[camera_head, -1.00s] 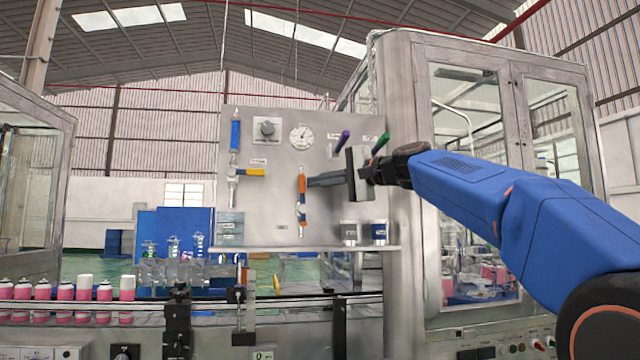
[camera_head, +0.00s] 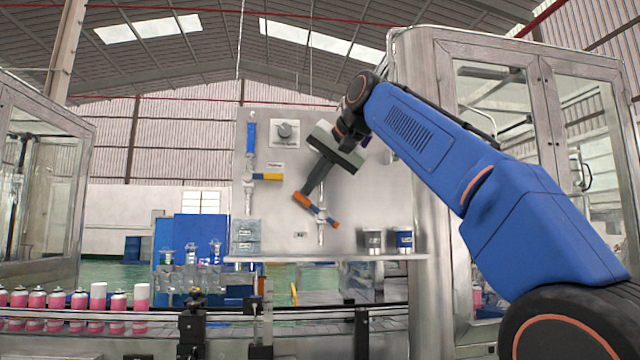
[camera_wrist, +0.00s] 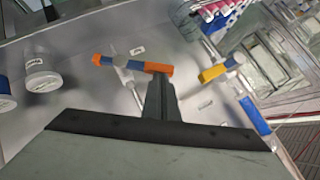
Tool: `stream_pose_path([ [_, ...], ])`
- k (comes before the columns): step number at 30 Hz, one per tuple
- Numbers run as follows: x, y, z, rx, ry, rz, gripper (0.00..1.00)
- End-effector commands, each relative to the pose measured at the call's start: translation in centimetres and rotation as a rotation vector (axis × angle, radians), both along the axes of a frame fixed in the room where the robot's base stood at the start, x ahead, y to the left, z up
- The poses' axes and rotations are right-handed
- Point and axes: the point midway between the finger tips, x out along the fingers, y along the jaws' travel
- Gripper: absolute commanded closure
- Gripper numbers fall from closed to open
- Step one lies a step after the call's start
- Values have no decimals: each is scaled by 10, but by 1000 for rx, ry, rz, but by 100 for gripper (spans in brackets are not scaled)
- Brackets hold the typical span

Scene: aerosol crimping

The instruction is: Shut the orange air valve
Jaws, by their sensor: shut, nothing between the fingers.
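The orange air valve's handle (camera_head: 329,220), orange with a blue band, lies slanted across its vertical silver pipe (camera_head: 321,236), upper left to lower right. In the wrist view the handle (camera_wrist: 108,60) runs across the picture ahead of the fingers. My gripper (camera_head: 305,190) is shut and empty. Its fingertips are at the handle's upper-left end in the head view, touching or very close; I cannot tell which. In the wrist view my gripper (camera_wrist: 158,82) reaches the handle's right end. My gripper hides part of the panel and pipe above the handle.
On the panel (camera_head: 270,222) are a blue handle (camera_head: 251,137), a yellow handle (camera_head: 268,177) and a grey knob (camera_head: 285,131). Cups (camera_head: 373,240) stand on the shelf (camera_head: 330,257) below. Pink cans (camera_head: 58,299) line the conveyor at left. A glazed cabinet (camera_head: 495,90) stands at right.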

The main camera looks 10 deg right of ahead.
Motion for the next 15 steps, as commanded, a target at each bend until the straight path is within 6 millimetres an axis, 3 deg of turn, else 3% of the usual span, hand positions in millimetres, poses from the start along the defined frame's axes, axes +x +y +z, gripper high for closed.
stream_pose_path([
  [6,1,17,-9,-196,1,5,100],
  [15,0,27,-19,-383,2,2,100],
])
